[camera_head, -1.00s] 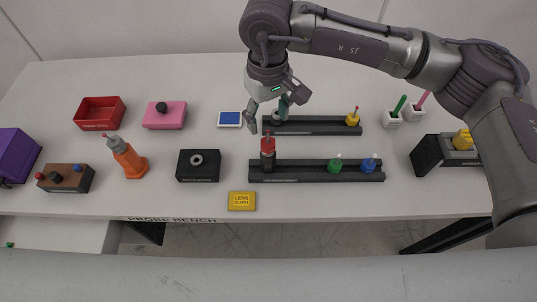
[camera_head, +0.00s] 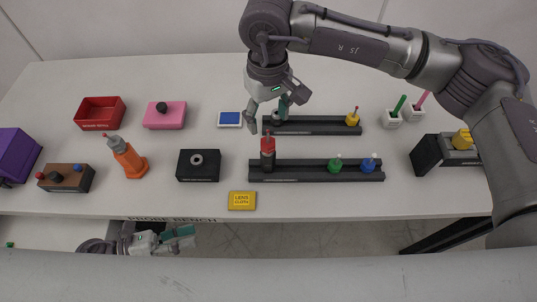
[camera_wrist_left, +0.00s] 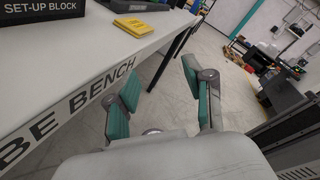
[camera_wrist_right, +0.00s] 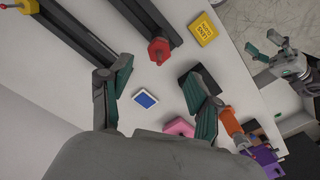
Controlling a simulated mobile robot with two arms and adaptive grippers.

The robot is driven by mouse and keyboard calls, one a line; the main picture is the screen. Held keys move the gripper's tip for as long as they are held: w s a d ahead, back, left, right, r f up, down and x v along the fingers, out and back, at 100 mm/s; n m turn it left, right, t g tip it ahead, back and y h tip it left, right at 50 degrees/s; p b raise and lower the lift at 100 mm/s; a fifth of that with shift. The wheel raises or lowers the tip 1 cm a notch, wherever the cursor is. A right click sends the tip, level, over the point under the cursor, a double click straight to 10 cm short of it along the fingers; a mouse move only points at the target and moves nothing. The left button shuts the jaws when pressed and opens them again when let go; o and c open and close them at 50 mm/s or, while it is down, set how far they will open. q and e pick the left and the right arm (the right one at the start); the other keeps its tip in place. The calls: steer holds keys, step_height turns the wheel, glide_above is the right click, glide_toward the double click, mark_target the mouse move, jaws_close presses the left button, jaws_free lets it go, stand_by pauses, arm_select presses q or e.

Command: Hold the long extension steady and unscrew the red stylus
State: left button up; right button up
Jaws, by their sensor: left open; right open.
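The red stylus (camera_head: 267,144) stands upright in the left end of the front black rack (camera_head: 305,175). A dark cylindrical part (camera_head: 267,162) shows below it, perhaps the long extension; the rack hides its lower end. The red piece also shows in the right wrist view (camera_wrist_right: 159,50). My right gripper (camera_head: 267,118) is open and empty, above and behind the stylus, near the rear rack's left end. My left gripper (camera_head: 182,236) is open and empty, low in front of the bench edge. It also shows in the right wrist view (camera_wrist_right: 284,48).
Green (camera_head: 335,165) and blue (camera_head: 369,164) styli stand in the front rack, a yellow one (camera_head: 353,118) in the rear rack. The black set-up block (camera_head: 198,174), yellow lens cloth (camera_head: 242,201) and orange holder (camera_head: 131,161) lie leftward. The bench's front edge runs between my left gripper and the racks.

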arm_select(q)
step_height(320, 180, up, 4)
steer(key=w+d+r+m+g, duration=0.1)
steer(key=w+d+m+g, duration=0.1)
steer(key=m+g, duration=0.65)
arm_select(e)
steer(key=shift+w, duration=0.15)
arm_select(q)
steer(key=m+t+y, duration=0.3)
steer(key=m+t, duration=0.1)
glide_toward(264, 163)
steer(key=w+f, duration=0.1)
steer(key=f, duration=0.1)
steer(key=shift+w+f+n+g, duration=0.25)
steer(key=shift+w+f, duration=0.1)
steer(key=shift+w, duration=0.05)
steer(key=shift+w+d, duration=0.15)
steer(key=shift+d+f, duration=0.1)
steer(key=shift+d, duration=0.15)
steer(key=x, duration=0.9)
steer(key=shift+f, duration=0.15)
